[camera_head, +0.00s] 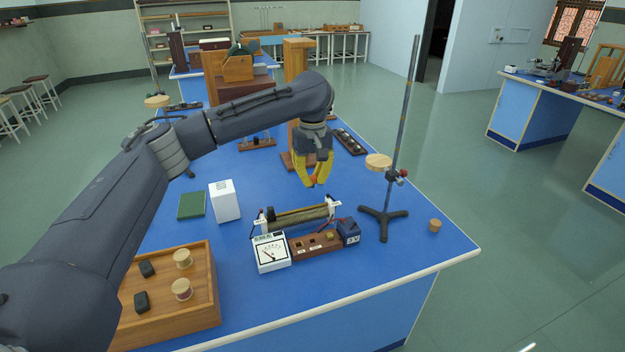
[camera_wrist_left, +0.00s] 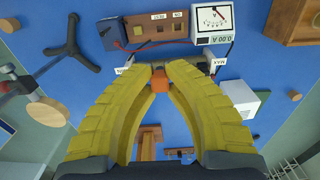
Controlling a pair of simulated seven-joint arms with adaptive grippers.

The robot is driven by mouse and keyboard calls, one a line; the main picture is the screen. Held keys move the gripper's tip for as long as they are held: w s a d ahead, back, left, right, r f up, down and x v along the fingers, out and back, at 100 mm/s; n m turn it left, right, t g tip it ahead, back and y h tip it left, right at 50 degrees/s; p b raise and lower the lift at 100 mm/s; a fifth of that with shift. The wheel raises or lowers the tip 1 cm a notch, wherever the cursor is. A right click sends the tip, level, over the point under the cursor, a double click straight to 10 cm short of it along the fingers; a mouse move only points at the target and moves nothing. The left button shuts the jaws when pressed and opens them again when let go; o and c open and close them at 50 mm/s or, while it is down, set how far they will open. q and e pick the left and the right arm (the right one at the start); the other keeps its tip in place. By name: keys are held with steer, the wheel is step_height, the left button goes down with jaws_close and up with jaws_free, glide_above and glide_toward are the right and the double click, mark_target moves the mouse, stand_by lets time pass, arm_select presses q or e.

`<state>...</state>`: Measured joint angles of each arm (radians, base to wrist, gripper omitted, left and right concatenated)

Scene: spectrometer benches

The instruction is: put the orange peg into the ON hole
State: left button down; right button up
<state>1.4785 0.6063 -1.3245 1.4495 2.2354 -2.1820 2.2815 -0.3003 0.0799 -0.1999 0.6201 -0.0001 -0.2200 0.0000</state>
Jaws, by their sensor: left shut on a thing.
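My left gripper (camera_head: 312,184) has yellow fingers and is shut on the small orange peg (camera_wrist_left: 159,80). The peg sits between the fingertips, also at the tips in the head view (camera_head: 315,179). The gripper hangs above the bench, behind the rheostat and the switch board. The board also shows at the top of the wrist view (camera_wrist_left: 157,38). My right gripper is out of view.
A rheostat (camera_head: 300,216) lies just behind the board. A white meter (camera_head: 271,252) and a blue battery box (camera_head: 348,232) flank the board. A retort stand (camera_head: 383,218) rises at right. A wooden tray (camera_head: 207,311) is front left. The bench's front right is clear.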

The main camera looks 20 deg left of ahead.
arm_select(q)
steer(key=s+f, duration=0.3)
steer(key=f, duration=0.6)
steer(key=m, duration=0.5)
glide_toward(298, 240)
steer(key=s+d, duration=0.2)
steer(key=s, duration=0.1)
steer(key=shift+s+f, duration=0.15)
steer(key=shift+f, duration=0.25)
steer(key=m, duration=0.1)
steer(key=f+m, duration=0.1)
steer(key=shift+a+m, duration=0.3)
steer(key=shift+w+a+r+m, duration=0.1)
steer(key=shift+w+m, duration=0.15)
steer(key=shift+m, duration=0.7)
steer(key=shift+w+a+r+m, duration=0.1)
steer(key=shift+w+m, duration=0.2)
steer(key=shift+m, duration=0.7)
steer(key=shift+w+a+m, duration=0.1)
steer(key=shift+w+m, duration=0.15)
steer(key=shift+m, duration=0.7)
steer(key=shift+f, duration=3.15)
steer(key=shift+f, duration=0.1)
